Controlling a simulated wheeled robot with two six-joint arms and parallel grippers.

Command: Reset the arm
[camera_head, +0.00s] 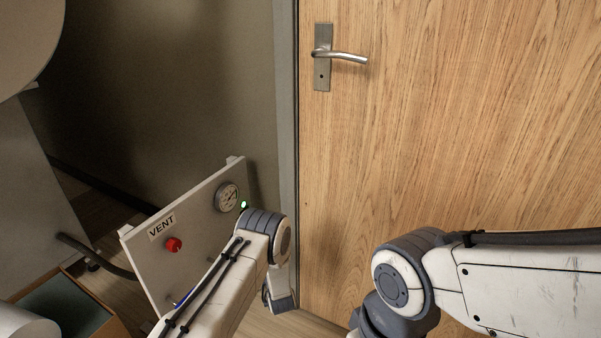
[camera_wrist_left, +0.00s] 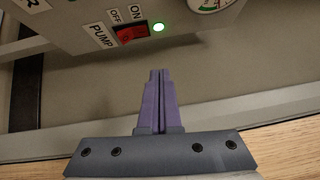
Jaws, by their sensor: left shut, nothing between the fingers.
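My left gripper (camera_wrist_left: 158,76) is shut and empty in the left wrist view, its two purple fingers pressed together. Its fingertips point toward a panel with a red PUMP switch (camera_wrist_left: 132,34) marked ON and OFF, and are apart from it.
The white VENT panel (camera_head: 150,245) carries a red knob (camera_head: 173,244) and a round gauge (camera_head: 227,198). A wooden door (camera_head: 450,130) with a metal handle (camera_head: 345,56) stands ahead. An open box (camera_head: 98,299) sits at lower left.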

